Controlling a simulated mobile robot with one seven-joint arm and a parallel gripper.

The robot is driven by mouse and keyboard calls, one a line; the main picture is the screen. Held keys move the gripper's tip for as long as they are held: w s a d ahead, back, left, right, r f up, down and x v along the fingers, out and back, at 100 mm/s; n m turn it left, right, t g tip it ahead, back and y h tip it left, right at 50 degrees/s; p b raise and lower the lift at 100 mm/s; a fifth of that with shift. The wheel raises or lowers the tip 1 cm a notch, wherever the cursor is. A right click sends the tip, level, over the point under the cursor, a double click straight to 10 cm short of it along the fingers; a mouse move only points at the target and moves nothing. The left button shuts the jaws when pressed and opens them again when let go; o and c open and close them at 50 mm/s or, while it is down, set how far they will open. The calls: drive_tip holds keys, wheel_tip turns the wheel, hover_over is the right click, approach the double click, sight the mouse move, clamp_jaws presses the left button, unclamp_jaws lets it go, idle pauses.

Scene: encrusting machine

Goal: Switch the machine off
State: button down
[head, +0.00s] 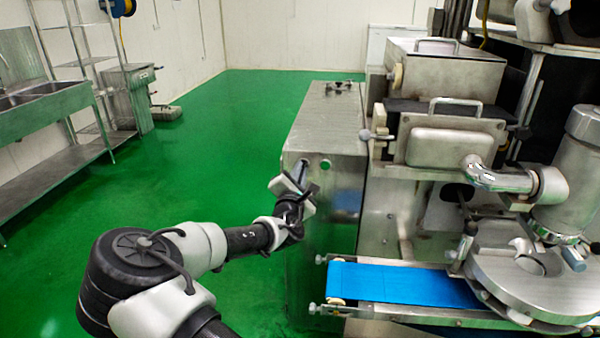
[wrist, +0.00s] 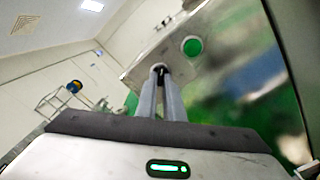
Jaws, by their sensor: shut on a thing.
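The machine's steel cabinet (head: 325,118) stands right of centre in the head view, and its front panel fills the right of the wrist view (wrist: 225,80). A round green button (head: 326,164) sits on the panel; it also shows in the wrist view (wrist: 192,47). My gripper (head: 301,172) is at the panel, left of the green button. In the wrist view its two fingers (wrist: 161,82) are close together, shut on a small dark switch knob (wrist: 158,68) at the panel's edge. The fingers mostly hide the knob, so its turn angle cannot be told.
A blue conveyor belt (head: 400,284) juts out low, right of my arm. Steel hoppers (head: 440,70) and a round turntable (head: 530,280) are farther right. A steel sink bench (head: 50,105) stands along the left wall. The green floor (head: 215,150) between is clear.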

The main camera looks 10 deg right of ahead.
drive_tip(key=c, duration=1.9)
unclamp_jaws()
drive_tip(key=shift+o, duration=0.2)
drive_tip(key=shift+s, duration=0.1)
drive_tip(key=v, duration=1.7)
drive_tip(key=shift+s, duration=0.1)
